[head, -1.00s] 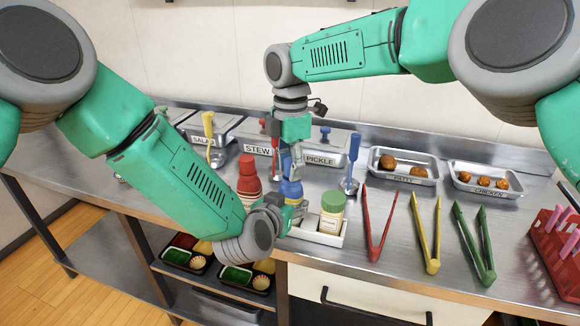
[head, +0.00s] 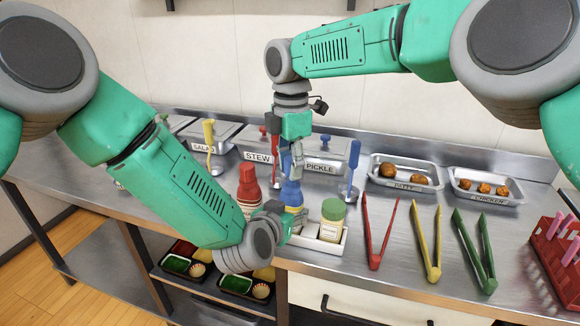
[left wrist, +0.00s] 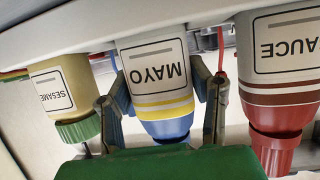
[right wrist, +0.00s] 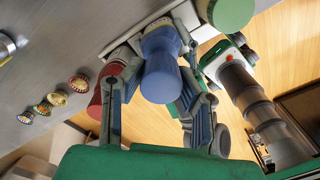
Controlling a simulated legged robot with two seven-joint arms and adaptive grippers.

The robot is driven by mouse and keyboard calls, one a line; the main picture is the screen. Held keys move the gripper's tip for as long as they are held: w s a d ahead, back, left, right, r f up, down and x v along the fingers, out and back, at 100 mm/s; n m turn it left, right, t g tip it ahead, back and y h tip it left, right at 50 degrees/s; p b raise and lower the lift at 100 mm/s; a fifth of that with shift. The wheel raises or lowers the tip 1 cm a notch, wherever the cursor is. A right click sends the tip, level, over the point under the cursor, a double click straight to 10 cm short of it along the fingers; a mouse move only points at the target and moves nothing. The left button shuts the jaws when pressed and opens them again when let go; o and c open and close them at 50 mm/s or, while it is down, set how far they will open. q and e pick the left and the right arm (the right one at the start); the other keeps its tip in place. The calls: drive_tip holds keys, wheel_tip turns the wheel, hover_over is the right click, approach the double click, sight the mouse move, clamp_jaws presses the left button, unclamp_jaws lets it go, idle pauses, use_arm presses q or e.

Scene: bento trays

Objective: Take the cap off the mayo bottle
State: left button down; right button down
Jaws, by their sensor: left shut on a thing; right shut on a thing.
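The mayo bottle (left wrist: 155,70) has a white label, a yellow band and a blue shoulder. It also shows in the head view (head: 292,193), beside the red sauce bottle. My left gripper (left wrist: 160,88) is shut around its body, one finger on each side. My right gripper (right wrist: 157,100) is above the bottle, with its fingers shut on the blue cap (right wrist: 160,82). The cap is over the bottle's neck; whether it touches the bottle I cannot tell. The cap's outer end is hidden behind the green housing in the left wrist view.
A red sauce bottle (left wrist: 287,70) and a yellow sesame bottle with a green cap (left wrist: 62,85) flank the mayo in the white holder (head: 330,249). Red (head: 377,235), yellow (head: 430,245) and green tongs (head: 480,250) lie to the right. Lidded containers stand behind.

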sight(291, 159)
drive_tip(key=shift+w+r, duration=0.1)
drive_tip(key=shift+r, duration=1.95)
use_arm(q)
drive_tip(key=c, duration=0.7)
unclamp_jaws()
